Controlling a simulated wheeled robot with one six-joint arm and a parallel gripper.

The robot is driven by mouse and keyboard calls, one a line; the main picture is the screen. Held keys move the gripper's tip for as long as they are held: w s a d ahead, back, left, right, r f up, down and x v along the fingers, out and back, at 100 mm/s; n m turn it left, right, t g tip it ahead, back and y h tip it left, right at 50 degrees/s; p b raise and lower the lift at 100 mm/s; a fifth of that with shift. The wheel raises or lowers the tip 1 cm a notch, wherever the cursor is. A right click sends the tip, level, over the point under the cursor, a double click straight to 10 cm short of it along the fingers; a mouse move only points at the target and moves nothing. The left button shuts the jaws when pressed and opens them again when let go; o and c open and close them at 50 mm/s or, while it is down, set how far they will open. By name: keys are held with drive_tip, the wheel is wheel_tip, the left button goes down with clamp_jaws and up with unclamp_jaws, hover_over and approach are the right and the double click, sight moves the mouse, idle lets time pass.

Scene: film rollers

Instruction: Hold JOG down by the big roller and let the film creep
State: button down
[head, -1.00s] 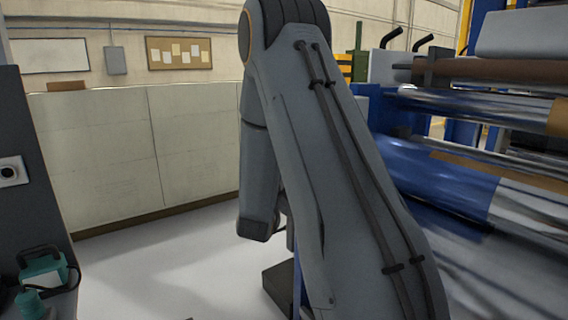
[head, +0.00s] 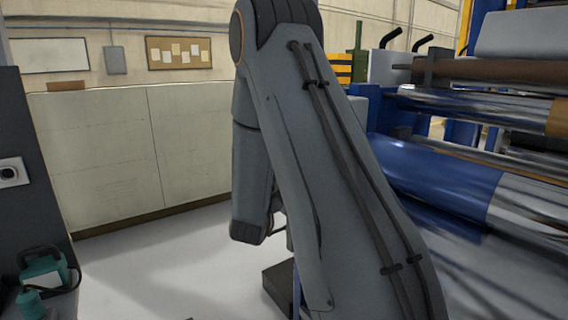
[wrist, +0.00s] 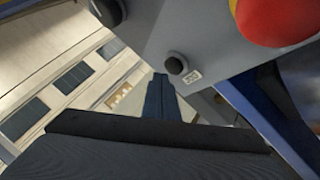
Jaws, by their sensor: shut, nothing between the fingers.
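In the wrist view my gripper (wrist: 161,78) is shut, its dark fingers together and empty. The fingertips appear just left of and below a round black button (wrist: 176,63) on a grey panel (wrist: 205,40). I cannot tell whether they touch it. A small white label (wrist: 192,76) sits beside this button, its print too small to read surely. The big blue roller (head: 430,178) is at the right in the head view, with shiny film (head: 530,215) at its right. In the head view my arm hides the gripper and the panel.
A red mushroom button (wrist: 278,20) with a yellow base and a second black button (wrist: 109,11) are on the same panel. A blue frame member (wrist: 262,115) runs close by on the right. In the head view, open floor (head: 150,270) lies left of my arm.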

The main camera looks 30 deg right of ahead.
drive_tip(key=a, duration=0.5)
drive_tip(key=shift+s+p, duration=0.1)
drive_tip(key=shift+p, duration=0.3)
idle(0.5)
drive_tip(key=s+a+f+m+g+y, duration=0.3)
drive_tip(key=a+f+m+y, duration=0.1)
drive_tip(key=a+f+y, duration=0.25)
drive_tip(key=s+a+f+m+g+y, duration=0.2)
drive_tip(key=s+a+f+m+y, duration=0.15)
drive_tip(key=a+f+y, duration=0.35)
drive_tip(key=s+a+m+g, duration=0.2)
drive_tip(key=s+m+g, duration=0.2)
drive_tip(key=s, duration=0.8)
drive_tip(key=s+a+m+g, duration=0.2)
drive_tip(key=s+m+g, duration=0.2)
drive_tip(key=s, duration=0.9)
drive_tip(key=shift+a+g+y, duration=0.3)
drive_tip(key=shift+g+y, duration=0.15)
drive_tip(key=shift+g, duration=0.35)
